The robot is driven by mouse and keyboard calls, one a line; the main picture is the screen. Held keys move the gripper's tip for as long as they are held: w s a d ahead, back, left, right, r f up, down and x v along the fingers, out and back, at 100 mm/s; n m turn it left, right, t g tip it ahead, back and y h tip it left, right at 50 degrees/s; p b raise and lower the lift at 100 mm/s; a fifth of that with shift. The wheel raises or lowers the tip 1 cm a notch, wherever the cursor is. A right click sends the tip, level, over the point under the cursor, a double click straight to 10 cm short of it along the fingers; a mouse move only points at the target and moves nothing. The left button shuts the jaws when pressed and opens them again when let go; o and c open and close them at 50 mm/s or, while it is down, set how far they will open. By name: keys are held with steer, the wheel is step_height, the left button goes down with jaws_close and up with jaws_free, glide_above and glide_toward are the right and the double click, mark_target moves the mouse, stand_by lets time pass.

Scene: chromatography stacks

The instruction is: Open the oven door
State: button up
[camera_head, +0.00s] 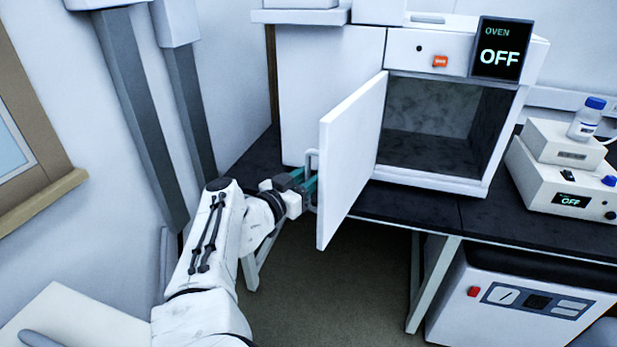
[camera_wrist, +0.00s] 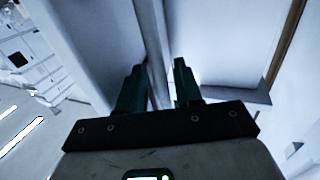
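The white oven door (camera_head: 352,162) stands swung well out from the oven (camera_head: 431,45), and the dark, empty chamber (camera_head: 435,120) shows behind it. The door handle (camera_head: 313,160) is a pale bar on the door's outer face, at its left side. My gripper (camera_head: 304,187) is at this handle, on the left of the door. In the wrist view, the handle bar (camera_wrist: 151,50) runs between the two dark green fingers of my gripper (camera_wrist: 157,80). The fingers are apart, with a narrow gap beside the bar. The handle's lower part is partly hidden by the fingers.
The oven display (camera_head: 500,50) reads OFF, near an orange switch (camera_head: 440,62). The black bench (camera_head: 410,205) carries the oven and, at right, a white device (camera_head: 565,185) with a bottle (camera_head: 586,119). A white unit (camera_head: 520,300) stands below. Floor left of it is clear.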

steer(key=v, duration=1)
steer(key=shift+s+p, duration=0.15)
steer(key=shift+p, duration=0.15)
steer(key=shift+a, duration=0.1)
